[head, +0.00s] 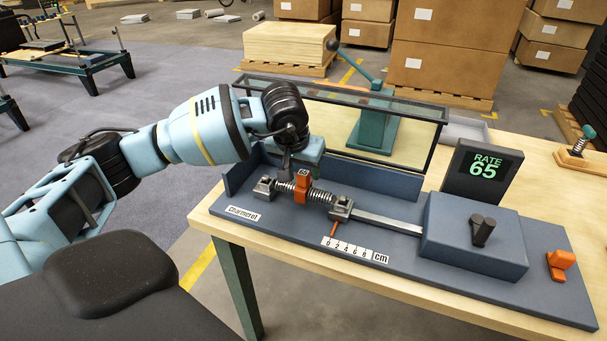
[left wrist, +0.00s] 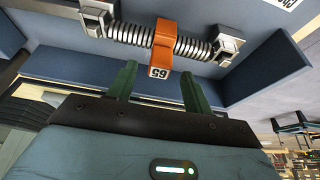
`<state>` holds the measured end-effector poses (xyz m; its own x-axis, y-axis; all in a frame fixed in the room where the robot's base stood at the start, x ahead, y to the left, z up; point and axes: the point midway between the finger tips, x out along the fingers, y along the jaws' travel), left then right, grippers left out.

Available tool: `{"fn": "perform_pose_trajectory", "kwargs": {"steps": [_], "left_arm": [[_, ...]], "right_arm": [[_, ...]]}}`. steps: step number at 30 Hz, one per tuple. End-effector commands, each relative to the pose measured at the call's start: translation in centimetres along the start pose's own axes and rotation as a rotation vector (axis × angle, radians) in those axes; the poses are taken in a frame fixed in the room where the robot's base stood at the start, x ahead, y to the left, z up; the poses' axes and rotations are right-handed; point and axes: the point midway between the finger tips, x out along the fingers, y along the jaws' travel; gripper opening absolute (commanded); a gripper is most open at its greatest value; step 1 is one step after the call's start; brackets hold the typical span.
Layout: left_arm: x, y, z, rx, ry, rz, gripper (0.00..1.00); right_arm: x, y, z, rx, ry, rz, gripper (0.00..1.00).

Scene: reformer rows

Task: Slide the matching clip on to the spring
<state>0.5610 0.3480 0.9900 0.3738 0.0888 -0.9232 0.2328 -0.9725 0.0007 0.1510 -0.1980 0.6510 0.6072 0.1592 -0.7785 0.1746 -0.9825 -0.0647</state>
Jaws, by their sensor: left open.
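An orange clip (head: 302,183) sits on the horizontal coil spring (head: 319,196) of the blue bench fixture. In the left wrist view the clip (left wrist: 163,47) crosses the spring (left wrist: 194,48) near its middle, and its tag shows 65 upside down. The far side of the clip is hidden. My left gripper (head: 287,168) is at the spring, just behind the clip. In the left wrist view its two green fingers (left wrist: 159,86) are open and empty, with the tag end of the clip near the gap between them. My right gripper is out of view.
A display (head: 484,170) reads RATE 65. A blue box with a dark knob (head: 482,231) and another orange clip (head: 560,264) are at the fixture's right. A dark-framed clear guard (head: 428,158) and a green lever press (head: 373,130) stand behind the spring. A centimetre scale (head: 354,251) lies in front.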

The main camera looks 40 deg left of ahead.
Motion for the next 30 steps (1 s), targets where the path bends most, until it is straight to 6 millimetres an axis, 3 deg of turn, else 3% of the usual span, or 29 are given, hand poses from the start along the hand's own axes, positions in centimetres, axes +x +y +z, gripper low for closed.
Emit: {"fn": "perform_pose_trajectory", "kwargs": {"steps": [3,9,30], "left_arm": [[-1.9,-0.1,-0.1,-0.002,0.004,-0.001,0.51],[-3.6,-0.1,-0.1,-0.002,0.004,-0.001,0.51],[-3.8,-0.1,-0.1,-0.002,0.003,-0.001,0.51]], "right_arm": [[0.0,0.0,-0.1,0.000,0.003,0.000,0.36],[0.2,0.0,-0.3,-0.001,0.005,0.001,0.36],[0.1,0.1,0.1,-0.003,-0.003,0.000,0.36]]}}
